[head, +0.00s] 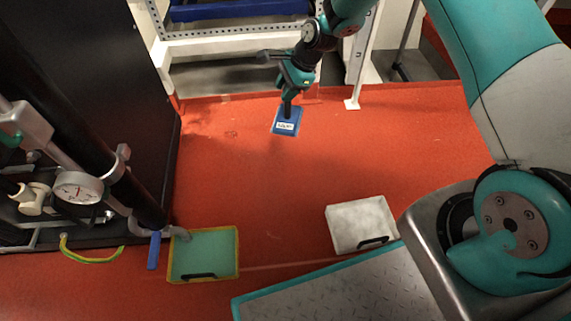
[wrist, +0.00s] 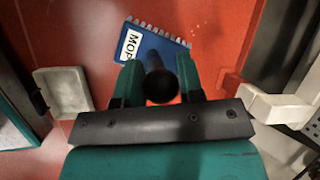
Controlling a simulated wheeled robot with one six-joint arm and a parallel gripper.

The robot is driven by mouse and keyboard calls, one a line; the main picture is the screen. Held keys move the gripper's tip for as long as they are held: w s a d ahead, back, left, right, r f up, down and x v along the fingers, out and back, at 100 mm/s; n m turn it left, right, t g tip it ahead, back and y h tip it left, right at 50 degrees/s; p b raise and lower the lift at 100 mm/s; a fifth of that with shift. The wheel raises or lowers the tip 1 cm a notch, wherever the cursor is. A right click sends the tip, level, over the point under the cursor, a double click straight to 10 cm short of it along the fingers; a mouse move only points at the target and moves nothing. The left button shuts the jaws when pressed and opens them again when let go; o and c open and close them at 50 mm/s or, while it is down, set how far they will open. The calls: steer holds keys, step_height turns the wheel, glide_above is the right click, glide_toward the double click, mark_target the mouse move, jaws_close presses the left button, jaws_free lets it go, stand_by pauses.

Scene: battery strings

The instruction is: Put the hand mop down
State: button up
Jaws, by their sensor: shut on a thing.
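The hand mop (head: 287,120) has a flat blue head with a white label and a dark upright handle. In the wrist view its blue head (wrist: 165,52) shows the label "MOP" and a fringe along one edge. My gripper (head: 288,98) is shut on the dark handle, above the head. In the wrist view the fingers (wrist: 158,85) stand on both sides of the round handle end. The head is over or on the red floor (head: 270,180); I cannot tell whether it touches.
A yellow-rimmed tray (head: 237,263) with a teal inside stands at the lower left, beside a dark cabinet (head: 90,90) with a pipe and gauge. A pale grey block-like tray (head: 360,222) lies at the lower right. A metal rack (head: 225,45) stands behind. The floor between is clear.

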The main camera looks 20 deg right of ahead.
steer(key=shift+w+a+f+m, duration=0.2)
steer(key=shift+a+f+m, duration=0.1)
steer(key=shift+f, duration=0.2)
step_height(320, 180, down, 20)
steer(key=b, duration=1.1)
steer(key=shift+r+b, duration=0.25)
steer(key=shift+b, duration=0.15)
steer(key=shift+f, duration=0.1)
steer(key=o, duration=0.9)
